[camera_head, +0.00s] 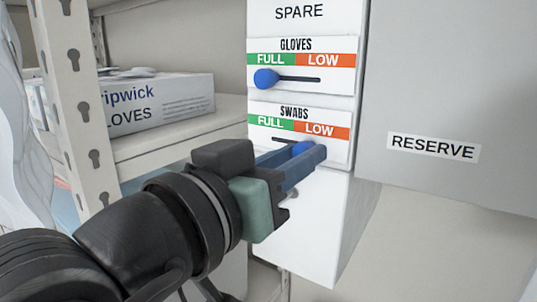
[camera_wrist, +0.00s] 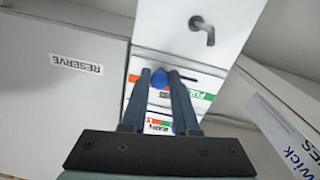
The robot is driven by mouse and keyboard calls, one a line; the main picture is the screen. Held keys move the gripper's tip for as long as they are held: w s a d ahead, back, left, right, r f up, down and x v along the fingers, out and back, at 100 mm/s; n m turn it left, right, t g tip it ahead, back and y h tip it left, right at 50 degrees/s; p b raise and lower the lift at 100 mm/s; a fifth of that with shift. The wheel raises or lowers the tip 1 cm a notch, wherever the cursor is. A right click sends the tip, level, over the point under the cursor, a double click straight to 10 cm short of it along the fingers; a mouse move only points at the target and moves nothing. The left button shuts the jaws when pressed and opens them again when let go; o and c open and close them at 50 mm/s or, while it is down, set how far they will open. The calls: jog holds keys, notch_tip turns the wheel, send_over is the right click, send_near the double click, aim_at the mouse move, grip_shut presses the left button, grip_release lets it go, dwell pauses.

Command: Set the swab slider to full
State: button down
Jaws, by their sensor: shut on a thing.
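The swab slider is on a white panel under the label SWABS (camera_head: 294,112), with a green FULL field (camera_head: 271,124) at left and an orange LOW field (camera_head: 320,130) at right. Its blue knob (camera_head: 300,147) sits under the LOW field, and some bare slot shows to its left. My gripper (camera_head: 309,151) is shut on this knob, with a blue-grey finger on each side. In the wrist view, which is upside down, the knob (camera_wrist: 158,79) shows between the fingers. The fingers partly hide the knob and slot.
The gloves slider above has its blue knob (camera_head: 265,79) under FULL. A RESERVE cabinet (camera_head: 433,180) stands right of the panel. A shelf with a glove box (camera_head: 160,102) is at left. A grey spout or hook (camera_wrist: 204,30) sticks out below the swab slider.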

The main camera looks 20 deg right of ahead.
aim_at(273, 139)
dwell(0.7)
jog(key=w+a, duration=0.1)
jog(key=w, duration=0.1)
jog(key=w+a+b, duration=0.1)
jog(key=w+a, duration=0.1)
jog(key=shift+w+a+r, duration=0.1)
jog(key=shift+w+a, duration=0.1)
jog(key=shift+a, duration=0.1)
jog(key=shift+s+d+r, duration=0.1)
jog(key=shift+s, duration=0.05)
jog(key=c, duration=1.1)
grip_release()
jog(key=o, duration=0.4)
jog(key=shift+w, duration=0.2)
jog(key=shift+s, duration=0.15)
